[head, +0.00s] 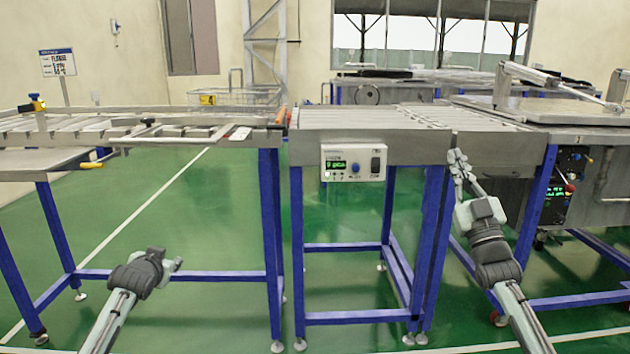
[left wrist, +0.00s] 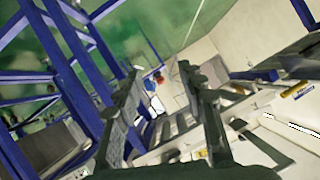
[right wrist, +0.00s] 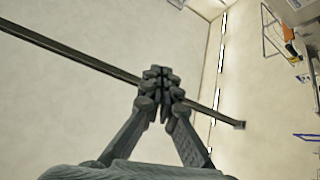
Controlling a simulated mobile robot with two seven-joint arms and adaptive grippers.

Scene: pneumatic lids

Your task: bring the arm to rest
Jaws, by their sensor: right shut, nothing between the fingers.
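My right gripper (head: 457,163) is raised in front of the right end of the middle steel table. Its fingers are shut and empty in the right wrist view (right wrist: 161,78). My left gripper (head: 166,262) is low in the head view, in front of the left table's blue legs. In the left wrist view its two fingers (left wrist: 160,85) stand wide apart with nothing between them.
A steel table with slats (head: 398,115) and a small control box (head: 353,162) stands ahead. A slatted frame table (head: 190,132) is at the left, a lidded machine (head: 560,106) at the right. Green floor (head: 225,210) is open beneath and in front.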

